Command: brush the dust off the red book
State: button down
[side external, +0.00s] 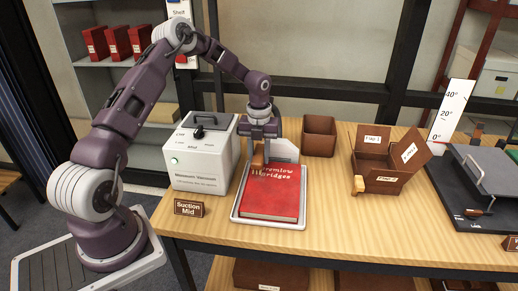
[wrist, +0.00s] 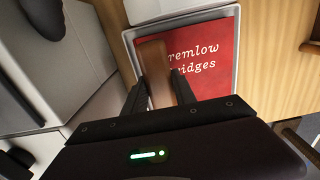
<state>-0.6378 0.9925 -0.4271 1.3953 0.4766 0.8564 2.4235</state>
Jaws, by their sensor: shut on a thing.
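The red book (side external: 270,192) lies flat, cover up, on a pale shallow tray (side external: 262,222) at the front of the table. Its cover and pale lettering also show in the wrist view (wrist: 215,75). My gripper (side external: 266,140) is above the back part of the book, pointing down. In the wrist view my gripper (wrist: 158,88) is shut on a brown wooden handle (wrist: 153,60), likely the brush's. The brush's bristles are hidden, and I cannot tell whether they touch the cover. I cannot make out dust on the book.
A pale vacuum unit (side external: 204,155) stands left of the tray, behind a "Suction Mid" sign (side external: 189,208). A pale hood-like piece (side external: 285,151) is at the tray's back edge. A brown open box (side external: 319,137) and a flapped box (side external: 383,170) stand right. Clear wood lies front right.

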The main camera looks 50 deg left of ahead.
aim_at(257, 170)
notch_tip(257, 170, down, 3)
jog(key=shift+f, duration=0.1)
jog(key=shift+s+d, duration=1.3)
jog(key=shift+w+a, duration=1.35)
jog(key=shift+w, duration=0.05)
jog(key=shift+r, duration=4.15)
